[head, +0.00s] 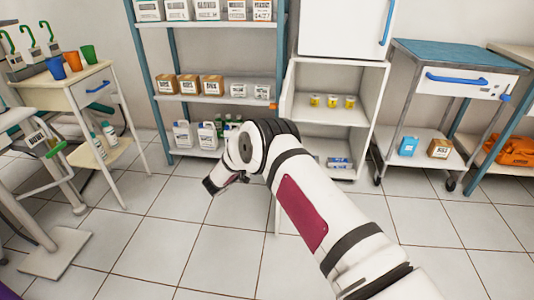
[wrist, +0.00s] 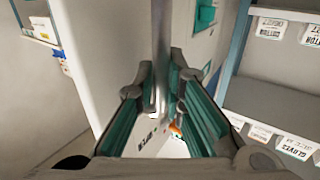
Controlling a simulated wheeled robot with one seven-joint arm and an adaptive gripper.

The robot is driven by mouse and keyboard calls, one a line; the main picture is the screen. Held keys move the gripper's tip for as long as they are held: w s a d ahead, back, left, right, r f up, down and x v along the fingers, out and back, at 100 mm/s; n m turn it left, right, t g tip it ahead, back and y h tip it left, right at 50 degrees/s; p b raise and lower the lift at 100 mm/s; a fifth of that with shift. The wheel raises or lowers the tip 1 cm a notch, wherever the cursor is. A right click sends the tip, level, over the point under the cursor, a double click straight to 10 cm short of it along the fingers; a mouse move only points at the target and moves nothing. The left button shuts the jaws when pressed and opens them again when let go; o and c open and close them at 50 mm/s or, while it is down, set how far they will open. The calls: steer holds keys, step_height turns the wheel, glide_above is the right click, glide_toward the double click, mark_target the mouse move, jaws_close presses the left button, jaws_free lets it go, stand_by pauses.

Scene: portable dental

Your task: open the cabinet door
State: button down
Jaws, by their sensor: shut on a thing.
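The white cabinet (head: 292,112) stands behind my arm in the head view. Its lower part is open at the front and its shelves show. A white panel edge (head: 277,220) shows below my arm and looks like the cabinet door swung out, mostly hidden by the arm. In the wrist view, a pale door panel (wrist: 95,45) carries an upright grey bar handle (wrist: 160,40). My gripper (wrist: 161,88) has its teal-lined fingers on either side of this bar and is shut on it. In the head view, my wrist hides the grip.
A blue-framed shelf rack (head: 210,97) with boxes and bottles stands left of the cabinet. A blue-topped cart (head: 450,58) stands to the right, a small table (head: 85,92) with cups to the left. The tiled floor (head: 165,235) in front is clear.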

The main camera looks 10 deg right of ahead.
steer(key=shift+w+a, duration=0.15)
steer(key=shift+w, duration=0.05)
steer(key=c, duration=1.7)
jaws_free()
steer(key=shift+o, duration=0.2)
steer(key=v, duration=1.2)
